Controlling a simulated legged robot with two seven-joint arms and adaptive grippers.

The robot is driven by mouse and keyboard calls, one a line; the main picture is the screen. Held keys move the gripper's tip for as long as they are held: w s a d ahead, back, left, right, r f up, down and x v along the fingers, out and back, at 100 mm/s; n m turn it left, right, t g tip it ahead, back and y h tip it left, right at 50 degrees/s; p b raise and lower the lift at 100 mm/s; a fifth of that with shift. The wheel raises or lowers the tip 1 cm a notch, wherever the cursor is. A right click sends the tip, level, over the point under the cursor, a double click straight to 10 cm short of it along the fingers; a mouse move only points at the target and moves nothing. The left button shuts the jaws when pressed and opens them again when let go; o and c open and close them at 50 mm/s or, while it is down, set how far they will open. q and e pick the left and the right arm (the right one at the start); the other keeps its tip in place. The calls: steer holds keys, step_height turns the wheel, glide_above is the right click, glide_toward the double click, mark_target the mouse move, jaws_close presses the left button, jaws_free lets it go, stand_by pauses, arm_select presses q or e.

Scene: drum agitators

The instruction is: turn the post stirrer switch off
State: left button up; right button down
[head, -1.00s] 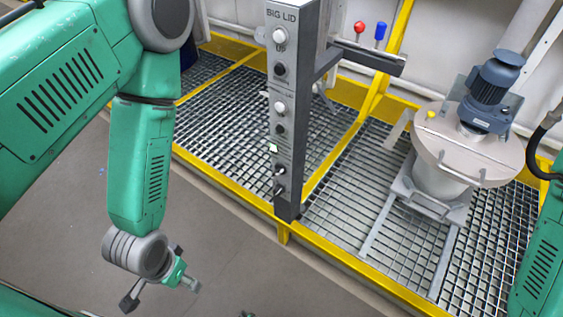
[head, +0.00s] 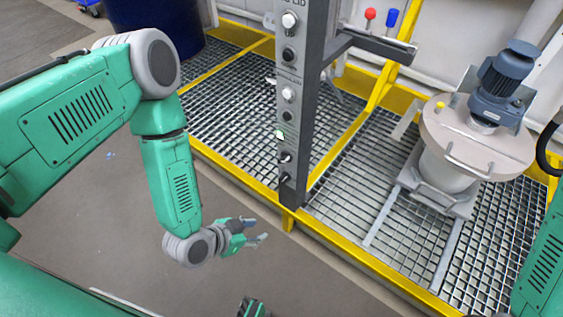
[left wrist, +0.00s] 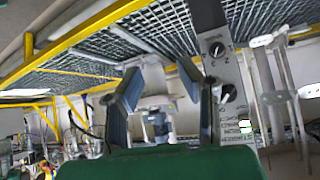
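The grey post (head: 303,100) stands upright at the platform's front edge. Its panel has buttons and, low down, two black rotary switches: an upper one (head: 286,157) and a lower one (head: 285,177). Both switches show in the left wrist view, one here (left wrist: 216,50) and one here (left wrist: 228,94). Their labels are too small to tell which is the stirrer's. My left gripper (head: 260,230) is open and empty, below and left of the post's foot, apart from the switches. In the left wrist view its fingers (left wrist: 160,85) are spread, with the panel to their right.
A lidded drum with a blue motor (head: 498,82) stands on the grating at the right. A yellow rail (head: 340,252) edges the platform. A grey bracket (head: 375,42) juts from the post. A dark blue drum (head: 155,22) stands behind my left arm. Floor before the rail is clear.

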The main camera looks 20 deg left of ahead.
mark_target(281, 162)
arm_select(q)
steer(key=w+a+r+m+t+h, duration=0.1)
steer(key=w+a+m+t, duration=0.15)
steer(key=w+t, duration=0.2)
steer(key=w+a+r+m+t, duration=0.1)
steer(key=w+a+m+t, duration=0.15)
steer(key=w+t, duration=0.2)
steer(key=b+x, duration=0.1)
steer(key=x, duration=0.3)
steer(key=b+x, duration=0.1)
steer(key=x, duration=0.4)
steer(key=d+b+x, duration=0.1)
steer(key=x, duration=0.3)
steer(key=shift+r, duration=0.3)
jaws_close()
